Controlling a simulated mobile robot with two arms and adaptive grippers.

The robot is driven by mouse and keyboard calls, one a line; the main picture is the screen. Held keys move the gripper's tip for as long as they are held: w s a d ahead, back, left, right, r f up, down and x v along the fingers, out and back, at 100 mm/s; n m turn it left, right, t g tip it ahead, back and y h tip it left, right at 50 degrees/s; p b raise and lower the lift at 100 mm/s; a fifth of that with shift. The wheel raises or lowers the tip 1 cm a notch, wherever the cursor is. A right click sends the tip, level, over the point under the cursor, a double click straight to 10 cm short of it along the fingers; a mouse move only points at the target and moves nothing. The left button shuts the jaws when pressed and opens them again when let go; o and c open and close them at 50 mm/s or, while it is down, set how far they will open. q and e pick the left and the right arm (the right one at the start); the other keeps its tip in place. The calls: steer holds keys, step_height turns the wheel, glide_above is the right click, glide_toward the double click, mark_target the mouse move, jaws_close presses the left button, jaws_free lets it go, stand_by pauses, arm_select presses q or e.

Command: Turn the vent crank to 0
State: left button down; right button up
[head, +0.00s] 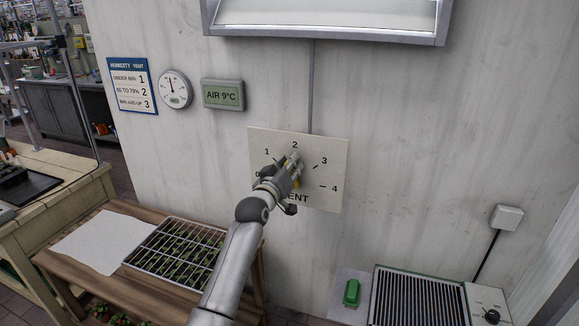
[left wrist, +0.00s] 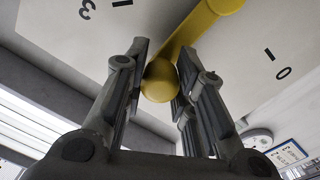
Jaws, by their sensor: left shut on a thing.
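The vent plate (head: 335,170) is a pale panel on the wall with the numbers 0 to 4 in an arc and "VENT" below, partly hidden by my arm. The crank is yellow; a small part of it (head: 297,184) shows beside my gripper in the head view. In the left wrist view its yellow arm (left wrist: 205,25) ends in a round knob (left wrist: 160,80) between my fingers. My left gripper (head: 292,164) is shut on this knob, below the 2. The exact number the crank points to is hard to tell. My right gripper is not in view.
A humidity vent chart (head: 132,86), a round gauge (head: 175,89) and a display reading AIR 9°C (head: 223,94) hang left of the plate. Below are a seedling tray (head: 217,240) on a bench and a ribbed heater-like unit (head: 420,295) with a green object (head: 352,293) beside it.

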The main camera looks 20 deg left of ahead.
arm_select(q)
steer(key=shift+a, duration=0.15)
steer(key=shift+a+n, duration=0.35)
steer(key=shift+n, duration=0.35)
steer(key=a+f+n+b, duration=0.4)
steer(key=a+f+n, duration=0.3)
steer(key=n, duration=1)
steer(key=shift+a+f+y, duration=0.15)
steer(key=shift+f+y, duration=0.15)
steer(key=shift+f, duration=0.4)
steer(key=shift+w, duration=0.1)
steer(key=c, duration=1.1)
jaws_free()
steer(key=shift+c, duration=0.2)
steer(key=shift+t, duration=0.3)
